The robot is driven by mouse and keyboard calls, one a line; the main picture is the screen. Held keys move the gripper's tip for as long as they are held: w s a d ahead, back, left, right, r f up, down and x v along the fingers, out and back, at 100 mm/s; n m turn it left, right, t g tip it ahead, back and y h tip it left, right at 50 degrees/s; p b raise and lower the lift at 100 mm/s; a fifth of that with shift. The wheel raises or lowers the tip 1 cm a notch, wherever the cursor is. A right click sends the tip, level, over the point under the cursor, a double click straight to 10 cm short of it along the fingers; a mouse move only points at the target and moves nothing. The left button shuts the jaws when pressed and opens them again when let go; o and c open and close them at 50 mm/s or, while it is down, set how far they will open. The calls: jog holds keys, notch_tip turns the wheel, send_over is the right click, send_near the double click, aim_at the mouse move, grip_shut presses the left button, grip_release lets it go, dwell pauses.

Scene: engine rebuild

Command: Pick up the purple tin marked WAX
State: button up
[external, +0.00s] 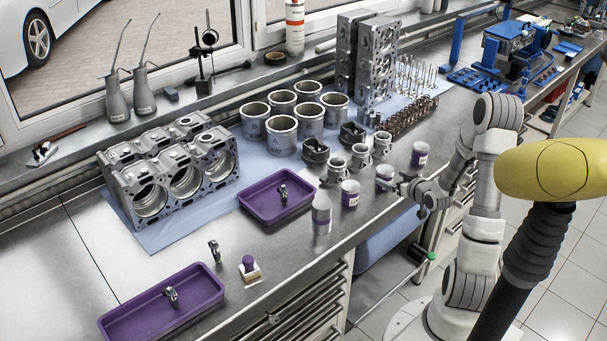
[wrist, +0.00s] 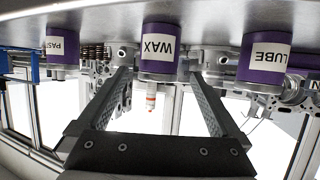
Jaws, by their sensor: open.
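The purple tin marked WAX (wrist: 159,52) is in the middle of the wrist view, which shows the scene upside down. In the external view it is the middle one of three white-labelled purple tins (external: 384,173), standing upright near the bench's front edge. My gripper (wrist: 160,80) is open and empty, its two fingers pointing toward the WAX tin, one to each side of it in the picture. In the external view my gripper (external: 394,187) is low beside the tin, at its front right. I cannot tell whether the fingertips reach around it.
A purple LUBE tin (wrist: 265,62) and a PASTE tin (wrist: 62,50) flank the WAX tin. In the external view these neighbours stand left (external: 350,194) and right (external: 420,155). Small metal pistons (external: 360,156) stand behind.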

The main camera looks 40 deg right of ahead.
aim_at(380, 171)
jog(key=x, duration=0.8)
jog(key=shift+w+d+r, duration=0.15)
jog(key=shift+w, duration=0.05)
jog(key=shift+c, duration=0.2)
grip_shut()
